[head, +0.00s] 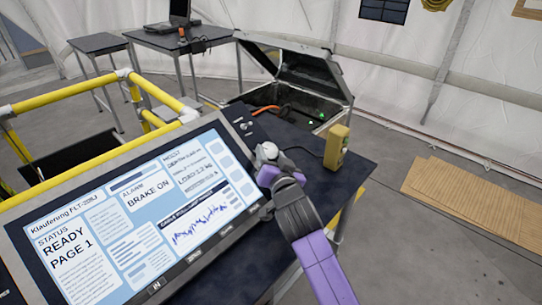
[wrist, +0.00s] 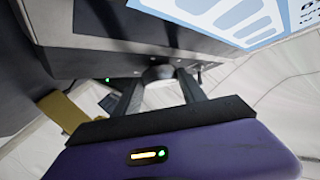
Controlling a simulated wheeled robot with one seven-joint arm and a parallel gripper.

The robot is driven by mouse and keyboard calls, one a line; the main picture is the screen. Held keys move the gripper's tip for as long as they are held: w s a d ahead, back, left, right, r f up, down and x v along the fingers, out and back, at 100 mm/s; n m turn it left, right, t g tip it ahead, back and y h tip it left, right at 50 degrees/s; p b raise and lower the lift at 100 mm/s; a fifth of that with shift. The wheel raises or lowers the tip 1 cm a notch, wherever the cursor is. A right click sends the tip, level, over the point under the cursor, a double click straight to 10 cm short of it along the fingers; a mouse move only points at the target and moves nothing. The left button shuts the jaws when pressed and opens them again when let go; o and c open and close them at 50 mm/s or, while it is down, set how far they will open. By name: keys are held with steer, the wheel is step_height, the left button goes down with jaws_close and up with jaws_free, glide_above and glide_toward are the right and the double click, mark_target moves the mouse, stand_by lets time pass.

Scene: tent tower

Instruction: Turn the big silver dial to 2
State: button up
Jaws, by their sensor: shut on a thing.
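The big silver dial (head: 266,152) shows as a pale rounded knob at the right edge of the console panel, partly hidden by my gripper. My gripper (head: 268,166) reaches it from the lower right in the head view. In the wrist view my gripper (wrist: 161,80) has its two dark fingers on either side of the grey dial (wrist: 160,72), shut on it. The dial's numbers and pointer cannot be read in either view. The console screen (head: 135,215) shows "READY PAGE 1" and "BRAKE ON".
A yellow box (head: 337,147) stands on the dark table right of the dial, with a cable. An open black case (head: 300,85) lies behind. Yellow rails (head: 70,92) run at the left. A cardboard sheet (head: 475,205) lies on the open floor at right.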

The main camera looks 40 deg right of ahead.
steer(key=o, duration=1.4)
steer(key=shift+c, duration=0.2)
steer(key=b+v, duration=0.2)
steer(key=v, duration=0.5)
steer(key=shift+f, duration=0.1)
steer(key=shift+s+a, duration=0.2)
steer(key=shift+s, duration=0.15)
